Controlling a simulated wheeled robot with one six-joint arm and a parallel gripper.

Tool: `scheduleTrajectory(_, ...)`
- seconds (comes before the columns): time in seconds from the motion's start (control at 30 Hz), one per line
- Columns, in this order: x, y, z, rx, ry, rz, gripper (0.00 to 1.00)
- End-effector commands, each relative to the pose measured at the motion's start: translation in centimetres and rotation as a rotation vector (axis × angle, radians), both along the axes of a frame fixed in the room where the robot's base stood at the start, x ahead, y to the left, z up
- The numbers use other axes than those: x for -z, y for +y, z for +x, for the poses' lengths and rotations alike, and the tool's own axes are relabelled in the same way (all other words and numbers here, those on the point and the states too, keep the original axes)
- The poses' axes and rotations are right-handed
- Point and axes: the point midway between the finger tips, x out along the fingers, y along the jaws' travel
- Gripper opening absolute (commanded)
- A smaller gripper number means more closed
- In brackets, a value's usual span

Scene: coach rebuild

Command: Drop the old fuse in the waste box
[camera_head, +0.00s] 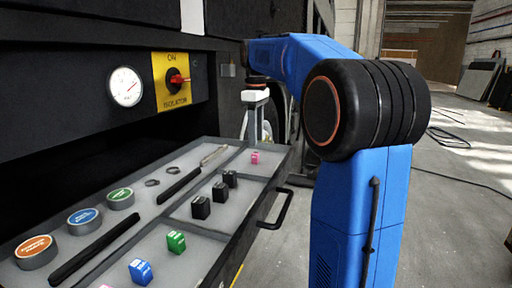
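No fuse in view is clearly marked as old. Small fuse-like blocks lie in the open drawer (240,241): a blue one (140,271), a green one (176,242) and a pink one (255,158) in the far right compartment. A bit of pink shows at the bottom edge. I see no box that is clearly the waste box. My gripper (254,126) hangs down beyond the far end of the drawer, below my blue arm. Its fingers are small and partly hidden, so I cannot tell whether they are open or hold anything.
A gauge (125,87) and a red isolator switch (176,80) are above. Floor at right is mostly clear, with cables.

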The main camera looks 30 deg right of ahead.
Motion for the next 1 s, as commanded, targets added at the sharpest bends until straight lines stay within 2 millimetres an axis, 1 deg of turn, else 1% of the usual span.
scheduleTrajectory(0.03,-1.0,0.0,0.1,0.0,-0.003,-0.001,0.4)
scheduleTrajectory(0.2,-3.9,0.0,0.0,0.0,-0.002,-0.001,0.4)
scheduleTrajectory(0.3,-5.0,0.0,0.0,0.0,-0.001,0.0,0.4)
scheduleTrajectory(0.4,-5.8,0.0,0.0,0.0,0.0,0.0,0.4)
scheduleTrajectory(0.57,-6.2,0.0,0.0,0.0,0.0,0.0,0.4)
scheduleTrajectory(1.0,-6.2,0.0,0.0,0.0,0.0,0.0,0.4)
